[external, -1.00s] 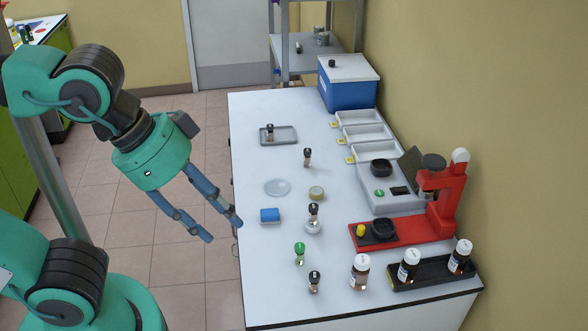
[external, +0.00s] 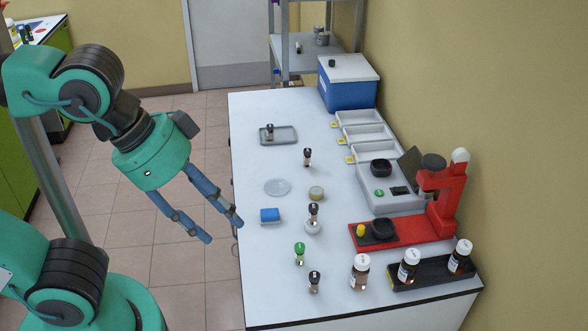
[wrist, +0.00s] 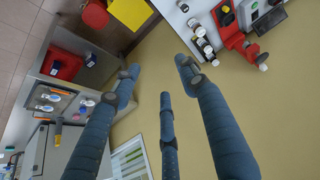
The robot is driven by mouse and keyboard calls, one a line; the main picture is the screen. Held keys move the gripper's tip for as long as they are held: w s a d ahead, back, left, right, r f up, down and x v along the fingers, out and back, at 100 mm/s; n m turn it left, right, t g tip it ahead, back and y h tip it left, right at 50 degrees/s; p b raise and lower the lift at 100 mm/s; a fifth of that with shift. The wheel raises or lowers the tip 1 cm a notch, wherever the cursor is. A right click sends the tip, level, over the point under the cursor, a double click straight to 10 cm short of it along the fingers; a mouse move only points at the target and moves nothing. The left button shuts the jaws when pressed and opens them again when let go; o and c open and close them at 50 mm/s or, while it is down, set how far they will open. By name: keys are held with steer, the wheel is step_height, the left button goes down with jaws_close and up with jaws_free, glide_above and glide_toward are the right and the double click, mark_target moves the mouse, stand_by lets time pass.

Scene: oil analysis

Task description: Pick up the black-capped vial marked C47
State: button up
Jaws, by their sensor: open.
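Several small black-capped vials stand on the white bench. One vial (external: 270,131) is on a grey tray (external: 291,134) at the back left. Another vial (external: 307,157) stands on the bare bench near the middle. A third vial (external: 313,211) stands on a small round white piece. A fourth vial (external: 314,281) stands near the front edge. The marking C47 cannot be read on any of them. My gripper (external: 226,230) is open and empty, beyond the bench's left edge and apart from every vial. Its fingers (wrist: 165,85) are spread in the wrist view.
A red device (external: 440,205) and larger white-capped bottles (external: 360,271) stand on the right. The back left of the bench is mostly clear.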

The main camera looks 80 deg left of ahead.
steer(key=shift+w+r, duration=0.1)
steer(key=w+a+r+g+y+p, duration=0.1)
steer(key=w+a+r+p, duration=0.1)
steer(key=w+a, duration=0.9)
steer(key=w+a+r+g+p, duration=0.2)
steer(key=w+a, duration=0.7)
steer(key=w, duration=0.3)
steer(key=w+a+f+g+p, duration=0.1)
steer(key=w+a+f, duration=0.3)
steer(key=a, duration=0.5)
steer(key=w+a+f+p, duration=0.1)
steer(key=w+a+f, duration=0.1)
steer(key=a+f, duration=0.55)
steer(key=w+a+f+g+p, duration=0.1)
steer(key=w+a+f+p, duration=0.15)
steer(key=a, duration=0.85)
steer(key=s+a+f+h+p, duration=0.1)
steer(key=s+a+f, duration=0.2)
steer(key=a+f, duration=1.3)
steer(key=shift+s+a+f+g, duration=0.2)
steer(key=shift+a+f+g, duration=0.1)
steer(key=shift+a, duration=0.45)
